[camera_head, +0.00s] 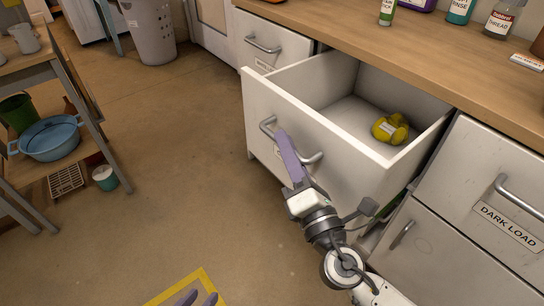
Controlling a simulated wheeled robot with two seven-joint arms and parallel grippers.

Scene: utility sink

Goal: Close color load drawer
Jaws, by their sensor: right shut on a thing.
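The open drawer (345,189) is a white box pulled out from under the wooden counter. A yellow bundle (390,129) lies inside it near the right wall. The drawer's metal handle (312,159) is on its front panel, partly covered by my right gripper (282,138). The right gripper's purple fingers are shut on this handle. The label on this drawer front is mostly hidden behind the gripper.
A closed drawer labelled DARK LOAD (508,226) is to the right, and another closed drawer (272,45) is to the left. Bottles stand on the counter (400,45). A shelf cart with a blue pot (50,138) stands at left. The floor between is clear.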

